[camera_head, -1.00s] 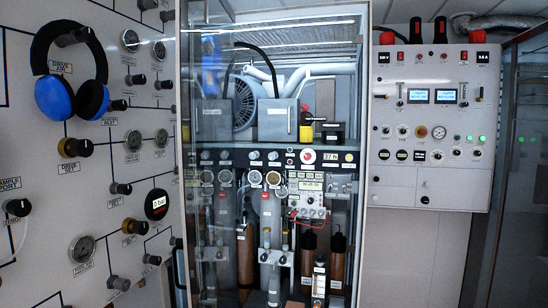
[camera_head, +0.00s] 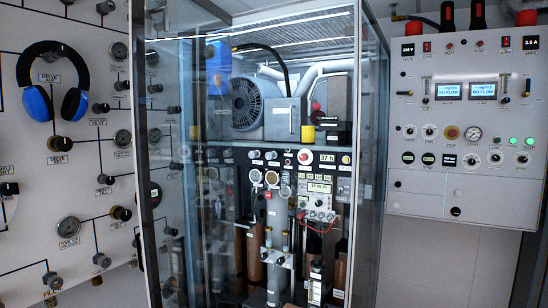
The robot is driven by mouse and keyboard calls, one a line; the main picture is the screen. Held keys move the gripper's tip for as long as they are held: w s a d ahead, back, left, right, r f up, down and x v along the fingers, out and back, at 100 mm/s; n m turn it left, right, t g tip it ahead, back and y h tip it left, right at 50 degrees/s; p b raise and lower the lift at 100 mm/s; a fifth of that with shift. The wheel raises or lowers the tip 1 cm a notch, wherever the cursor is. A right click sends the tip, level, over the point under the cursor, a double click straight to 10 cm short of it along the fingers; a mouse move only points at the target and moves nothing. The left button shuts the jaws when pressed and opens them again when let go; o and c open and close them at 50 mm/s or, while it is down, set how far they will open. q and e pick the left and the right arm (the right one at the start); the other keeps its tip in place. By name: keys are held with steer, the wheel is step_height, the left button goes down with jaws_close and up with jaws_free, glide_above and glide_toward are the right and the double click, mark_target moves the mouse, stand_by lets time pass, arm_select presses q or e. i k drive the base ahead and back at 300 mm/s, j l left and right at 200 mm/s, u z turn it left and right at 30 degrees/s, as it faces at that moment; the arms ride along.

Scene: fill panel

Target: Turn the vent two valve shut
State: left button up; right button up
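I cannot pick out a valve marked vent two; most labels are too small to read. A white wall panel (camera_head: 90,165) on the left carries several dark valve knobs joined by black lines, with round gauges among them. One knob with a brass-coloured base (camera_head: 60,144) sits below the headphones. Another knob (camera_head: 121,213) is lower right of it, and a gauge (camera_head: 68,228) is to its left. Neither of my grippers is in view.
Blue and black headphones (camera_head: 40,100) hang on the left panel. A tall glass-sided cabinet (camera_head: 376,130) with a fan, cylinders and gauges stands in the middle. A white control box (camera_head: 425,204) with displays and green lights is on the right wall.

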mark_target(269, 155)
steer(key=i+l+u, duration=0.15)
steer(key=i+l, duration=0.7)
